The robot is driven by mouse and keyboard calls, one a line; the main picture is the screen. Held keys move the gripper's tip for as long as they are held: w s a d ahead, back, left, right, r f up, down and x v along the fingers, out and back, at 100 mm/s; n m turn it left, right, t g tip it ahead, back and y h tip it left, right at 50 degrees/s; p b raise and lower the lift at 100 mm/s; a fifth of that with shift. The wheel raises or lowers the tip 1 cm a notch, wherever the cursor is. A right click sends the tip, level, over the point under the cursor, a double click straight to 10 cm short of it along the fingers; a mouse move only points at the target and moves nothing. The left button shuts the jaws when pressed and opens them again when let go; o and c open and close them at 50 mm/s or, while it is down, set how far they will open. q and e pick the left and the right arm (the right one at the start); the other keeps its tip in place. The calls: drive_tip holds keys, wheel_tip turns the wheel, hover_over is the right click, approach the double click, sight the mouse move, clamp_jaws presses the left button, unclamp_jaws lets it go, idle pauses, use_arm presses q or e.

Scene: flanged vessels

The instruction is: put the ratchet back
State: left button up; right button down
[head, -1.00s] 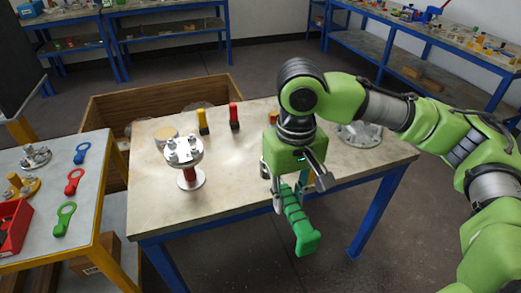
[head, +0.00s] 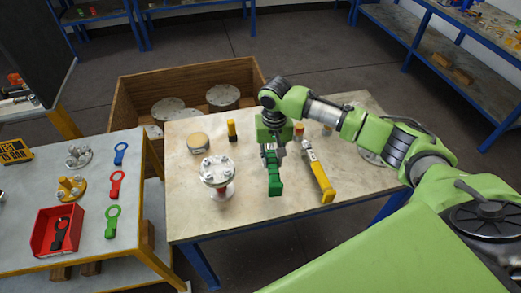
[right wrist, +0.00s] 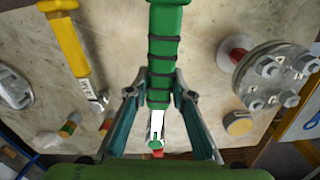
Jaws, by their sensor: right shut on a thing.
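The ratchet, a green tool with dark bands on its handle (head: 274,181), is in my right gripper (head: 272,152). In the right wrist view the two fingers stand on either side of the green handle (right wrist: 163,50), with a bright metal part and a small red tip at its near end. The tool is over the worktable (head: 245,218); I cannot tell whether it touches the top. A yellow-handled wrench (head: 321,177) lies on the table just right of it and shows in the right wrist view (right wrist: 69,43). My left gripper is not in view.
A bolted flanged vessel (head: 216,172) stands left of the gripper. A tan disc (head: 198,143) and a yellow-black upright item (head: 231,130) are behind. The side table (head: 85,230) holds a red bin (head: 45,240) and coloured ring-ended tags. A wooden crate (head: 145,90) stands behind.

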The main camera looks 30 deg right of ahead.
drive_tip(key=shift+w+d+f+p, duration=0.3)
drive_tip(key=shift+w+d+p, duration=0.05)
drive_tip(key=shift+d, duration=0.1)
drive_tip(key=shift+f, duration=0.15)
drive_tip(key=shift+f+b, duration=0.65)
drive_tip(key=shift+b, duration=0.25)
wheel_tip(320, 180, down, 4)
drive_tip(key=b, duration=0.4)
drive_tip(key=shift+r+b, duration=0.1)
drive_tip(key=shift+b, duration=0.2)
drive_tip(key=shift+f, duration=0.55)
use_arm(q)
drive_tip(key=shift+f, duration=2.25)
use_arm(e)
drive_tip(key=shift+f, duration=0.8)
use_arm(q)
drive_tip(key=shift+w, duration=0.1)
use_arm(e)
drive_tip(key=shift+f, duration=0.5)
drive_tip(key=c, duration=1.2)
unclamp_jaws()
drive_tip(key=shift+s+f, duration=0.1)
